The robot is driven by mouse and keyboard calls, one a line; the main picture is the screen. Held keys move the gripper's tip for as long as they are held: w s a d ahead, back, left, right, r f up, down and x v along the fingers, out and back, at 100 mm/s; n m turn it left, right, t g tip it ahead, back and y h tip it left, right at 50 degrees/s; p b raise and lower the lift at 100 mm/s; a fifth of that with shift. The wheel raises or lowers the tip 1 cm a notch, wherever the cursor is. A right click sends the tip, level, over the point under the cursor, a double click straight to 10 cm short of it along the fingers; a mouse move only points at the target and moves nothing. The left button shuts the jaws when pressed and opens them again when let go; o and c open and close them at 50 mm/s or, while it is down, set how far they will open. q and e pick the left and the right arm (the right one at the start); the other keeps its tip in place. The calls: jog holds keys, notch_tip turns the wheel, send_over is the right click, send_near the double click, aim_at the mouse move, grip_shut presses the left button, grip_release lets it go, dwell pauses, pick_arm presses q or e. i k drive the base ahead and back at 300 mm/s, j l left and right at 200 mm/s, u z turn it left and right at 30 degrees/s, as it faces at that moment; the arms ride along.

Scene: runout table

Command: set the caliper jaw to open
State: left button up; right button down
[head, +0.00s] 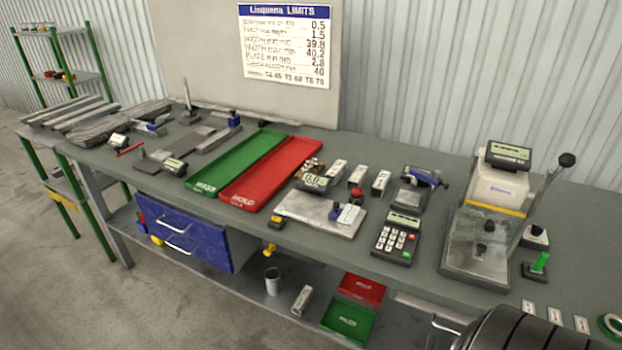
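The caliper is hard to single out at this size. A flat grey tool with a small display (174,165) lies left of the green tray and may be the caliper; whether its jaw is open or closed cannot be made out. Another small display unit (119,140) with a red bar (130,149) lies farther left, near a small blue-and-grey tool (151,128). Neither of my grippers shows in the head view.
A green tray (203,187) and red tray (238,197) lie mid-table. Right of them are a metal plate (303,212), a calculator-like keypad (397,238) and a lever press (480,245). Metal bars (75,113) lie far left. A dark ribbed cylinder (535,325) fills the lower right.

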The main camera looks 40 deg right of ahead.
aim_at(338, 214)
jog(key=z, duration=1.5)
